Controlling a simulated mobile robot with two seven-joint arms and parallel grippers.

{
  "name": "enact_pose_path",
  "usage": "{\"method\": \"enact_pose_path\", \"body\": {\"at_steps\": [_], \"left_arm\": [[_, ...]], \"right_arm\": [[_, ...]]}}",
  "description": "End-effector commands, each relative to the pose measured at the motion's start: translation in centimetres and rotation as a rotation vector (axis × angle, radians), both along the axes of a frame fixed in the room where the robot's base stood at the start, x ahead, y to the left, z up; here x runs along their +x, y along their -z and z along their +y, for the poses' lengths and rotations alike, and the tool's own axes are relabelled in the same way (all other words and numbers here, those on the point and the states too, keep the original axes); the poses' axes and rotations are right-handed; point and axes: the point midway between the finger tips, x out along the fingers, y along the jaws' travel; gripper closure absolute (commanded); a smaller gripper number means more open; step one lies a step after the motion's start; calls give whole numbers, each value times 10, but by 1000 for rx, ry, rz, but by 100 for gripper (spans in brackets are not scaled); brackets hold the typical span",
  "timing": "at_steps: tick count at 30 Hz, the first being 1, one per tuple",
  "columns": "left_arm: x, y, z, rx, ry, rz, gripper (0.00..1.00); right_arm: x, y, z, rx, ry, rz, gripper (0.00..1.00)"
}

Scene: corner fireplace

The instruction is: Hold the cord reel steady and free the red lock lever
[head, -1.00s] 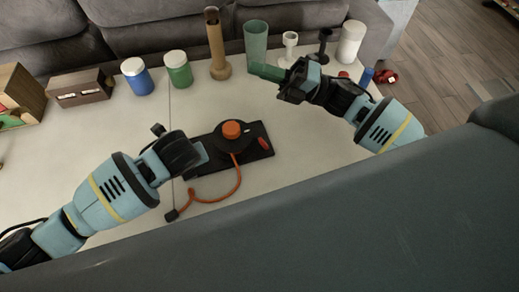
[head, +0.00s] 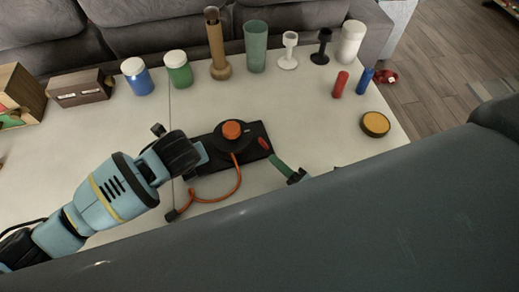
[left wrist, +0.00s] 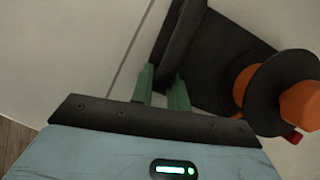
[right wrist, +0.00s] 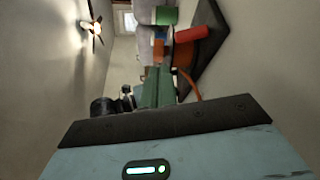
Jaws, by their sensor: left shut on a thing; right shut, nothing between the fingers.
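The cord reel, with an orange hub (head: 232,129) and a dark disc, sits on a black base plate (head: 208,165) on the table. The red lock lever (head: 264,143) lies on the plate right of the reel; it also shows in the right wrist view (right wrist: 192,34) and partly in the left wrist view (left wrist: 293,137). My left gripper (left wrist: 162,88) is shut on the plate's left edge. My right gripper (head: 274,160) is shut and empty, its green fingertips just in front of the lever. I cannot tell whether they touch it.
An orange cord (head: 239,182) loops in front of the plate to a dark plug (head: 172,215). Jars, cups and a brown tall holder (head: 217,50) line the table's back. Red and blue cylinders (head: 340,84) and a yellow-topped disc (head: 375,123) stand at the right.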

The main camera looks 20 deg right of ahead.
Motion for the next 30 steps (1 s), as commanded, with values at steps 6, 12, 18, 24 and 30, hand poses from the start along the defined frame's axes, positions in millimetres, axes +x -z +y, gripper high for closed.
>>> {"method": "enact_pose_path", "body": {"at_steps": [6, 12, 18, 24, 30], "left_arm": [[0, -1, 0, -1, -1, -2, 100], [1, -1, 0, -2, 0, -2, 100], [1, -1, 0, -2, 0, -2, 100], [0, -1, 0, -2, 0, -2, 100], [1, -1, 0, -2, 0, -2, 100]], "right_arm": [[-25, 16, -1, -75, 93, 52, 100], [-29, 18, -2, -91, 109, 61, 100], [-28, 19, -1, -90, 107, 60, 100], [-20, 19, 1, -90, 104, 58, 100], [4, 22, 8, -90, 104, 57, 100]]}}
